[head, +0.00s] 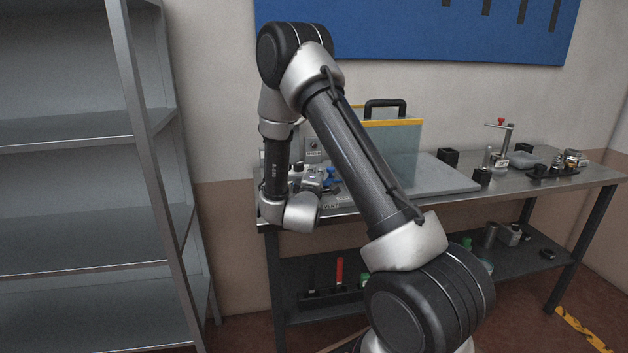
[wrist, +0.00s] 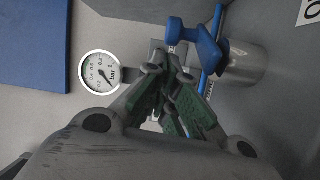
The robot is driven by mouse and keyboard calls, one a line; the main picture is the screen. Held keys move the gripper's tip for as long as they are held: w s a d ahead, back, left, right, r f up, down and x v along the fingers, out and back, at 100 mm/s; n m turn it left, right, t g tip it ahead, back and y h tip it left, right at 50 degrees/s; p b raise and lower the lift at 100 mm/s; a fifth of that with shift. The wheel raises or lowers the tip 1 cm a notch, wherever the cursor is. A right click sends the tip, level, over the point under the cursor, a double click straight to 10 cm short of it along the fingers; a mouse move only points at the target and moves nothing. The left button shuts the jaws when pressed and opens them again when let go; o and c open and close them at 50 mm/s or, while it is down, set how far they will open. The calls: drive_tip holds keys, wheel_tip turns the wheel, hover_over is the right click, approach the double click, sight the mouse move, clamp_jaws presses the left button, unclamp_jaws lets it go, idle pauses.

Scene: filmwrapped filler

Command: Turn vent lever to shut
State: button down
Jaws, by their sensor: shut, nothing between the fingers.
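A blue lever (wrist: 200,42) with a knob-like end shows at the upper middle of the wrist view, beside a metal cylinder (wrist: 246,62). My gripper (wrist: 174,70) has its green-padded fingers shut and empty. Its tips are close to the lever's lower left side in that view; I cannot tell whether they touch it. In the head view the blue lever (head: 331,174) is a small patch beside my gripper (head: 318,181), at the left end of the workbench. My arm hides part of that area.
A round pressure gauge (wrist: 100,72) sits left of the fingers. In the head view, a yellow-edged clear panel with a black handle (head: 385,106) stands behind my arm. The workbench (head: 520,196) carries small parts at right. A grey shelf (head: 80,130) stands at left.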

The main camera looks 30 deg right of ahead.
drive_tip(key=shift+x, duration=1.4)
